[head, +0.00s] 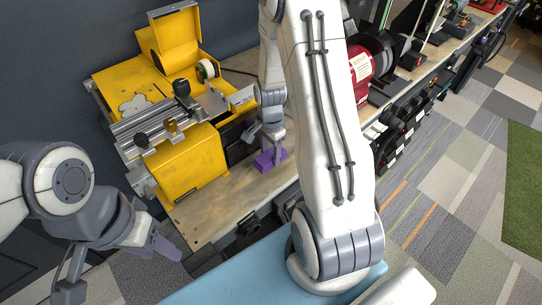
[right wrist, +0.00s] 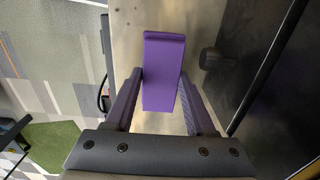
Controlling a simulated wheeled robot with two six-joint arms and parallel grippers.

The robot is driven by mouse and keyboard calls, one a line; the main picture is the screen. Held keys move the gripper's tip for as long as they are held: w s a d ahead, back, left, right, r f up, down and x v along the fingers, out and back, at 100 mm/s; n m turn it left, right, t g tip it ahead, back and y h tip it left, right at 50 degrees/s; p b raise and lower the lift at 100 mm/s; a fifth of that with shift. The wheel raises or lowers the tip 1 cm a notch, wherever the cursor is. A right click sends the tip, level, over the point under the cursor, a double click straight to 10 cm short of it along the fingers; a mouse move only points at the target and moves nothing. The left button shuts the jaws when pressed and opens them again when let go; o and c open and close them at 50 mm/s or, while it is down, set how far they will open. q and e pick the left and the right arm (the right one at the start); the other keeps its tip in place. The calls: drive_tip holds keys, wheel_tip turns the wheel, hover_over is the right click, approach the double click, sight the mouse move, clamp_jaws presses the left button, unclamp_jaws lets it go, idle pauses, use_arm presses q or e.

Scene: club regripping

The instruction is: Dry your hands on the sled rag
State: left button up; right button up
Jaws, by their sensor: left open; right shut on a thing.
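My right gripper (head: 275,153) is low over the wooden bench, just right of the yellow machine. It is shut on a purple block (head: 264,161), which is smooth and upright-looking. In the right wrist view the purple block (right wrist: 163,72) sits between the two fingers of the right gripper (right wrist: 163,95). My left gripper (head: 166,248) is off the front left corner of the bench, away from the block. It is open and its fingers look empty. I see no cloth that is clearly a rag.
The yellow machine (head: 190,165) with metal rails and black knobs fills the bench's left end. A white tape roll (head: 208,69) sits on it. A red machine (head: 360,65) stands farther right. The wooden bench (head: 225,195) is bare in front.

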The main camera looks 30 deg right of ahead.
sight(271, 155)
wheel_tip(271, 155, down, 2)
drive_tip(key=shift+f+p, duration=0.2)
drive_tip(key=shift+p, duration=0.4)
drive_tip(key=shift+f, duration=0.1)
drive_tip(key=shift+f, duration=0.15)
drive_tip(key=shift+f+b, duration=0.1)
drive_tip(key=shift+b, duration=0.2)
drive_tip(key=o, duration=1.2)
